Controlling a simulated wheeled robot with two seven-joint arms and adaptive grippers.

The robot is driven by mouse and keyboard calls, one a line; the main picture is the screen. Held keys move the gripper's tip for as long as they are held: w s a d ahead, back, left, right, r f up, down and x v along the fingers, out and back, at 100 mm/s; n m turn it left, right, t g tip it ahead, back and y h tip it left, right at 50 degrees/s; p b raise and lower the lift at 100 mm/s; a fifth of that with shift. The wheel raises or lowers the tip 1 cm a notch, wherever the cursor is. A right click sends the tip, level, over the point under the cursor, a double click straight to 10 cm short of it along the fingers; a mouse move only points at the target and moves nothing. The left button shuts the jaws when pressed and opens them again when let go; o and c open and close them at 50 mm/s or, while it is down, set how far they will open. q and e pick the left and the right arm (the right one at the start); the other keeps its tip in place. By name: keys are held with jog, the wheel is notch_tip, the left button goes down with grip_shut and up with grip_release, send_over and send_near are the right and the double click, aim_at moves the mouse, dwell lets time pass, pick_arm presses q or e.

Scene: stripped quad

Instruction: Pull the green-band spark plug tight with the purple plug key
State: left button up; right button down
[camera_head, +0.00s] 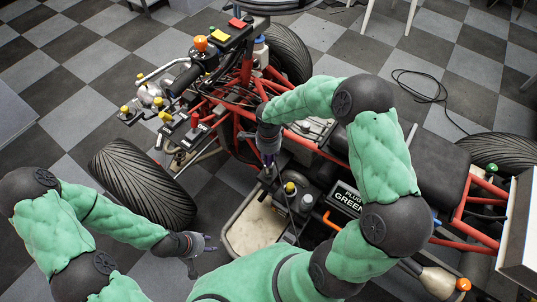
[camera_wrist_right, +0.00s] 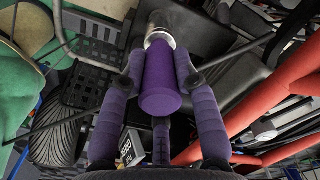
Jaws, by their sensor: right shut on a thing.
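My right gripper (camera_head: 268,148) is over the quad's middle, pointing down beside the red frame. In the right wrist view its fingers (camera_wrist_right: 160,68) are shut around the purple plug key (camera_wrist_right: 162,80). The key's bright metal end (camera_wrist_right: 158,38) points away from the gripper, towards dark machine parts; I cannot tell whether it sits on a plug. The green-band spark plug cannot be made out.
The red tube frame (camera_head: 247,70) and a black seat (camera_head: 440,165) surround the right arm. A pale tray (camera_head: 236,236) lies near the engine, with a yellow-capped part (camera_head: 290,187) beside it. A large tyre (camera_head: 140,185) stands at left. Checkered floor is open at far left.

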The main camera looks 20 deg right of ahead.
jog(key=shift+m, duration=1.2)
jog(key=shift+m, duration=1)
jog(key=shift+m, duration=1.3)
jog(key=shift+m, duration=1.1)
